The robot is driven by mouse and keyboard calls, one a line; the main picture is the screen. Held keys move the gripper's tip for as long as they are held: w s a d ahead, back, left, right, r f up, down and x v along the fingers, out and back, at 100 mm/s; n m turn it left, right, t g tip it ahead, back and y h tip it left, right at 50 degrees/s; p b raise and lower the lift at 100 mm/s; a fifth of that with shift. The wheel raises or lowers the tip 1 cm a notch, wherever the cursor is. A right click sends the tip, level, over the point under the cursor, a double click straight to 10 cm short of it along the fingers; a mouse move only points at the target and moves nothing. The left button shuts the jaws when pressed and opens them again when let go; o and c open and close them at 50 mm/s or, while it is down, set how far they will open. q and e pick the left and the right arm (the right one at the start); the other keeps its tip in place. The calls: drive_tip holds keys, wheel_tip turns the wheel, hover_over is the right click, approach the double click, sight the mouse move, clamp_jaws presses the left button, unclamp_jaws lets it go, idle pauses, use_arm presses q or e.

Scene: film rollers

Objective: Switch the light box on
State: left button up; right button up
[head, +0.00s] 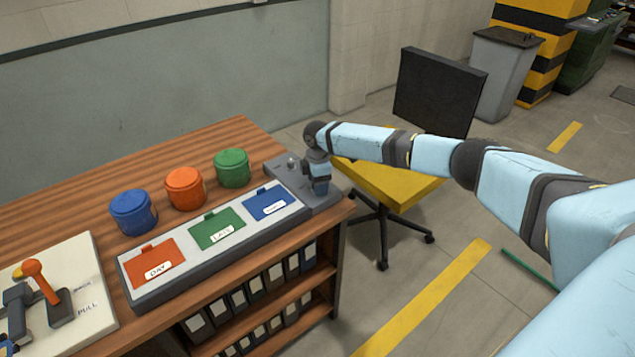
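The light box (205,262) is a long grey box with a pale top on the wooden bench. On it lie an orange card marked DAY (152,265), a green card (217,230) and a blue card (269,203). A darker grey plate (327,203) with a small knob (293,163) adjoins its far right end. My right gripper (319,190) points down over this plate, right of the knob and beyond the blue card. Its fingers look close together, but their gap and any contact are hidden. My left gripper is out of view.
Blue (133,212), orange (185,188) and green (231,168) lidded canisters stand behind the light box. A device with an orange-knobbed lever (41,280), marked PULL, is at left. A yellow-seated office chair (390,186) stands right of the bench. Shelves with binders (256,288) lie below.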

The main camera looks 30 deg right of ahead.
drive_tip(key=c, duration=0.9)
drive_tip(key=shift+o, duration=0.2)
drive_tip(key=shift+r+m+p, duration=0.1)
drive_tip(key=shift+m+p, duration=0.4)
drive_tip(key=shift+p, duration=0.3)
drive_tip(key=shift+a+r+m+p, duration=0.1)
drive_tip(key=shift+m+p, duration=0.6)
drive_tip(key=shift+p, duration=0.15)
drive_tip(key=m+p, duration=0.2)
drive_tip(key=shift+m+p, duration=0.3)
drive_tip(key=shift+p, duration=0.05)
drive_tip(key=m+p, duration=0.2)
drive_tip(key=shift+m, duration=0.4)
use_arm(q)
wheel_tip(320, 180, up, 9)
drive_tip(key=p, duration=0.3)
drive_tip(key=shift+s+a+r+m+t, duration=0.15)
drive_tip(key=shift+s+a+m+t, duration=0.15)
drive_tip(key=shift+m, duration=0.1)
use_arm(e)
drive_tip(key=shift+f+m, duration=0.2)
drive_tip(key=shift+m, duration=1.9)
